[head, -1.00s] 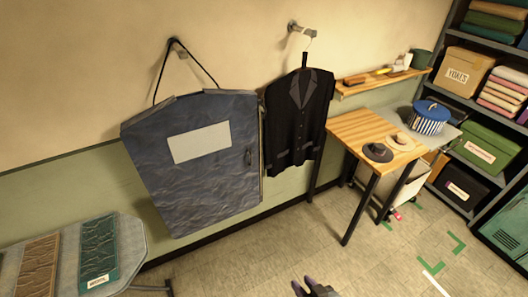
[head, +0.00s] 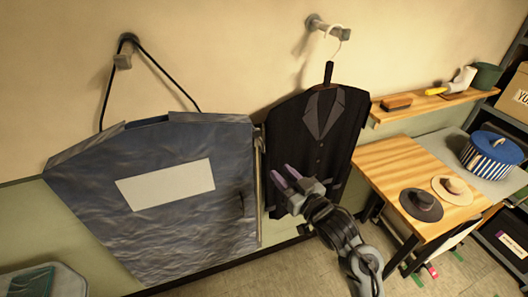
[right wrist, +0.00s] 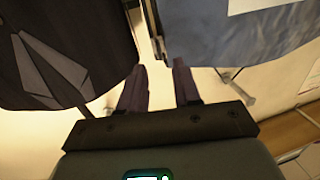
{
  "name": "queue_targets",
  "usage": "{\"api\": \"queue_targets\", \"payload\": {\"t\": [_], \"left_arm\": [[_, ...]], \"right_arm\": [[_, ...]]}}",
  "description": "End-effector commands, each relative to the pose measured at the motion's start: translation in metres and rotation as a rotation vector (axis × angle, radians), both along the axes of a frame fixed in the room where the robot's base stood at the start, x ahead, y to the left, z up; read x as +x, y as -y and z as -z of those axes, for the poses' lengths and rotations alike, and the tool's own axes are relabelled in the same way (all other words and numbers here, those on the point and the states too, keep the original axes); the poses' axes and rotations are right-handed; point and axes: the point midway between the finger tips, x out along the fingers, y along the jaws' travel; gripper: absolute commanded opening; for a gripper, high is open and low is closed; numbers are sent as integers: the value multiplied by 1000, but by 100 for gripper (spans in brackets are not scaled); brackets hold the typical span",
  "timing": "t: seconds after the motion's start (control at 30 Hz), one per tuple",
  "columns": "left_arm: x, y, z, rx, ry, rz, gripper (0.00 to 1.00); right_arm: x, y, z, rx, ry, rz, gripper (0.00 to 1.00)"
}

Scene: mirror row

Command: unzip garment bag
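The blue-grey garment bag (head: 200,230) hangs by a black cord from a wall peg, with a blank white label on its front. A pale zip-like strip (head: 259,200) runs down its right edge, with a small metal piece at its top (head: 258,137). My right gripper (head: 284,171) is open and empty, in front of the dark jacket, just right of that edge. In the right wrist view the gripper's two fingers (right wrist: 160,66) are apart, with the bag (right wrist: 215,35) to the right and the bag's edge just beyond the tips. My left gripper is out of view.
A dark jacket (head: 300,140) hangs on a hanger right beside the bag. A wooden table (head: 400,165) with two hats stands to the right, under a shelf (head: 415,108).

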Motion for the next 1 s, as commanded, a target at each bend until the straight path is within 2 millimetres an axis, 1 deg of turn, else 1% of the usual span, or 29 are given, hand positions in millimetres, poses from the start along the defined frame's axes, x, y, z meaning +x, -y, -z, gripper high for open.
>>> {"api": "queue_targets", "payload": {"t": [0.03, 0.13, 0.27, 0.5, 0.7, 0.83, 1.0], "left_arm": [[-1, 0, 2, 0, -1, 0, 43], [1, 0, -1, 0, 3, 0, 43], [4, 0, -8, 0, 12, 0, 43], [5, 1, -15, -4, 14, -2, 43], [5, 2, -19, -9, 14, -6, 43], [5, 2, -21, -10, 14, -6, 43], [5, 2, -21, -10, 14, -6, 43]], "right_arm": [[4, -1, -5, 0, 9, 1, 32], [11, -4, -9, 1, 13, 1, 32], [24, -14, -9, 2, 13, -1, 32], [57, -34, -9, 2, 12, 1, 32], [78, -47, -8, 1, 12, 1, 32], [86, -52, -8, -1, 12, 2, 32], [91, -56, -7, 0, 13, 1, 32]]}}
